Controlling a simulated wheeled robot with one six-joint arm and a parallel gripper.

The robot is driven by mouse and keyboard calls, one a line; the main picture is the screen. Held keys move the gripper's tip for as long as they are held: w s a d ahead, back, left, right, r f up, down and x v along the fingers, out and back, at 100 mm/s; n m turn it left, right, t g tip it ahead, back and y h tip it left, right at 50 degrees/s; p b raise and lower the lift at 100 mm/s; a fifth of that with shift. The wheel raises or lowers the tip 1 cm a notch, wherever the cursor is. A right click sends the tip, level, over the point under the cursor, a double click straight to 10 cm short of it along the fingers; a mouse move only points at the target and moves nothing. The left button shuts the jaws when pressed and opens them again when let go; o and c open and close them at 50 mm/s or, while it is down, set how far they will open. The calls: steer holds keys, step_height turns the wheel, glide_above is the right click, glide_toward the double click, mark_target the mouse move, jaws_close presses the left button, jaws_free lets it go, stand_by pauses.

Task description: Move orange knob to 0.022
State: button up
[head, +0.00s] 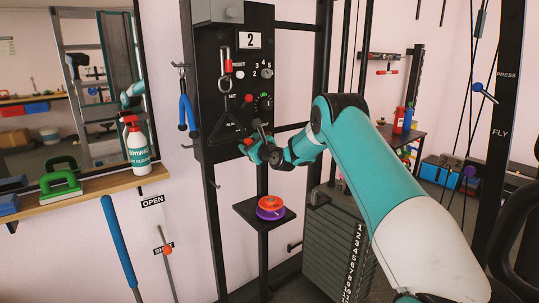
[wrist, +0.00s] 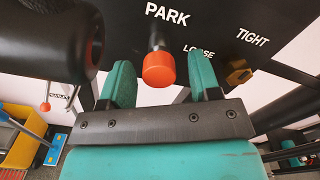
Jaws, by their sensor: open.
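An orange-red knob (wrist: 158,68) on a short dark stem sticks out of the black panel (head: 206,118), below the word PARK in the wrist view. My gripper (wrist: 162,76) is open, with one teal finger on each side of this knob. A gap shows between the knob and each finger, and I see no contact. In the head view my gripper (head: 249,148) is at the panel's lower part, with a bit of orange-red (head: 248,141) by its fingers. Most of the knob is hidden there.
An amber knob (wrist: 238,73) sits right of the right finger, near LOOSE and TIGHT. A big black cylinder (wrist: 52,45) with an orange ring is close at left. A shelf with stacked discs (head: 270,207) stands below my gripper.

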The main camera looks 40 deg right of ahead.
steer(key=s+b, duration=0.3)
steer(key=s, duration=1.2)
steer(key=shift+d+b, duration=0.3)
steer(key=shift+s, duration=0.1)
